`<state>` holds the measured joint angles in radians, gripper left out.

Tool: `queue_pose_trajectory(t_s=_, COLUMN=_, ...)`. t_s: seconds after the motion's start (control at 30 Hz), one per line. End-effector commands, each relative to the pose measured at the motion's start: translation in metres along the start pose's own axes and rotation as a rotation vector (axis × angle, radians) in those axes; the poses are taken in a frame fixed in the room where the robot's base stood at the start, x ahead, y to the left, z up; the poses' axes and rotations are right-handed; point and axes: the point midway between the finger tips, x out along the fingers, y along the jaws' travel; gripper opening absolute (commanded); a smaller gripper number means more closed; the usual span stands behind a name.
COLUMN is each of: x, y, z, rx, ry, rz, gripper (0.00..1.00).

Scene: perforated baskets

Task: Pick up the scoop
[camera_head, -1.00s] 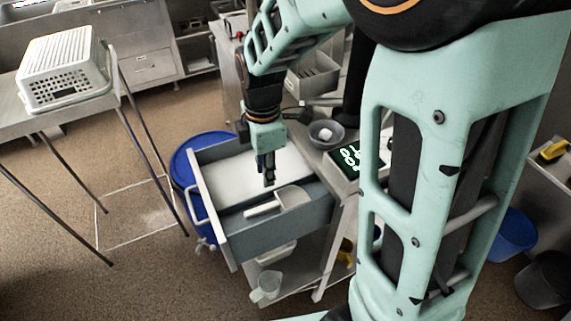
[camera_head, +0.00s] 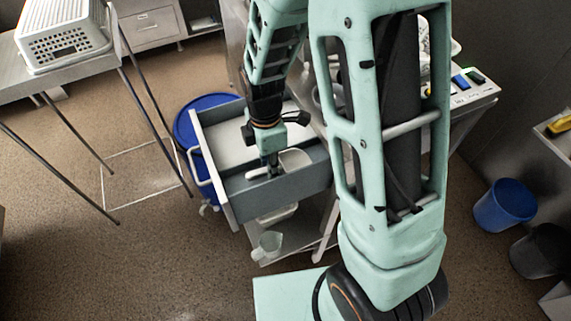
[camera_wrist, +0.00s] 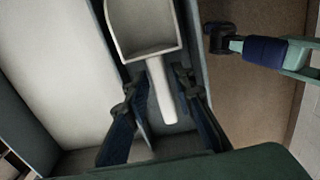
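The white scoop (camera_head: 294,160) lies in the front compartment of the open grey drawer (camera_head: 275,200). My gripper (camera_head: 272,172) points down over the scoop's handle and hides part of it. In the wrist view the scoop (camera_wrist: 142,28) has its bowl at the top, and its handle runs down between the two fingers. My gripper (camera_wrist: 162,80) is open there, with one finger on each side of the handle and visible gaps. I cannot tell how far the fingertips reach down beside the handle.
A divider splits the drawer, with a wide white-floored section (camera_head: 225,138) behind. A blue barrel (camera_head: 190,125) stands at its left. A clear jug (camera_head: 267,245) sits on the shelf below. A perforated white basket (camera_head: 62,35) is on the left table.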

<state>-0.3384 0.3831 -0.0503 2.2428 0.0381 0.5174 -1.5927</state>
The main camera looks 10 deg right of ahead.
Motion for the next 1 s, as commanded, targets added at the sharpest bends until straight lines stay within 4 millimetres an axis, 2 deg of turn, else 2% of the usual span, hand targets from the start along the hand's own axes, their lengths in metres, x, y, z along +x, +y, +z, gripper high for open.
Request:
queue_pose_trajectory(t_s=0.13, x=0.0129, y=-0.0004, z=0.0003, rx=0.001, ry=0.000, rz=-0.002, gripper=0.23)
queue_pose_trajectory(t_s=0.4, x=0.0144, y=0.0003, z=0.0004, rx=0.000, ry=0.000, rz=0.001, gripper=0.23)
queue_pose_trajectory(t_s=0.6, x=0.0142, y=0.0004, z=0.0004, rx=0.000, ry=0.000, rz=0.001, gripper=0.01)
queue_pose_trajectory(t_s=1.0, x=0.0133, y=0.0007, z=0.0004, rx=0.001, ry=0.000, rz=0.002, gripper=0.00)
